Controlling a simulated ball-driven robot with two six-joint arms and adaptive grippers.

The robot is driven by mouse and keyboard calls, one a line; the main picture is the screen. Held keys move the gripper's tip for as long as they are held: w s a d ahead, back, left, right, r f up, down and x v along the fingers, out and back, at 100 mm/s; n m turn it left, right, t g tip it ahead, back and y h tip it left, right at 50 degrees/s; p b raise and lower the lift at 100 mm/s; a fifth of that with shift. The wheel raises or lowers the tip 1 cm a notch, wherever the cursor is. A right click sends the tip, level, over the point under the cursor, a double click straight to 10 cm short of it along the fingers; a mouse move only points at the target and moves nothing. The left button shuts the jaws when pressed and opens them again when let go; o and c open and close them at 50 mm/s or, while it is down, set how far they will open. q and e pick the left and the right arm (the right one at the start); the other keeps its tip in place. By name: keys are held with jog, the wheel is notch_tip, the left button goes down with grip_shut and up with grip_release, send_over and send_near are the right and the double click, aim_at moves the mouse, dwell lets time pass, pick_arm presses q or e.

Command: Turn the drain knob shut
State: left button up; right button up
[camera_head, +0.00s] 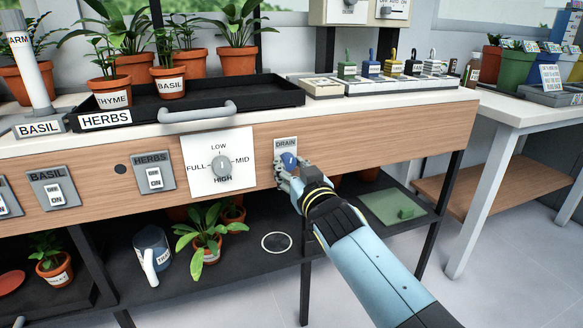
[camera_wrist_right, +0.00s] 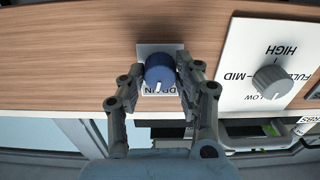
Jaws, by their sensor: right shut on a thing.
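The blue drain knob (camera_head: 289,160) is on a small plate labelled DRAIN (camera_head: 286,142) on the wooden front panel of the bench. My right gripper (camera_head: 285,172) reaches it from below right and covers part of it. In the right wrist view the drain knob (camera_wrist_right: 159,72) sits between the two fingertips of my right gripper (camera_wrist_right: 160,82), which is shut on it. A white pointer mark shows on the knob, at the side towards the DRAIN lettering in that view. My left gripper is not in view.
A grey dial (camera_head: 222,167) marked LOW, MID, HIGH and FULL is left of the drain knob. HERBS (camera_head: 154,177) and BASIL (camera_head: 53,188) switches are further left. A black tray (camera_head: 190,98) with potted plants stands above. A lower shelf holds a plant and a watering can (camera_head: 151,247).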

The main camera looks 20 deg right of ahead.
jog(key=shift+n, duration=1)
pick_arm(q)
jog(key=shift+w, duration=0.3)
pick_arm(e)
jog(key=o, duration=1.1)
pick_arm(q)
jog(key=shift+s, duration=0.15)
pick_arm(e)
jog(key=shift+o, duration=0.2)
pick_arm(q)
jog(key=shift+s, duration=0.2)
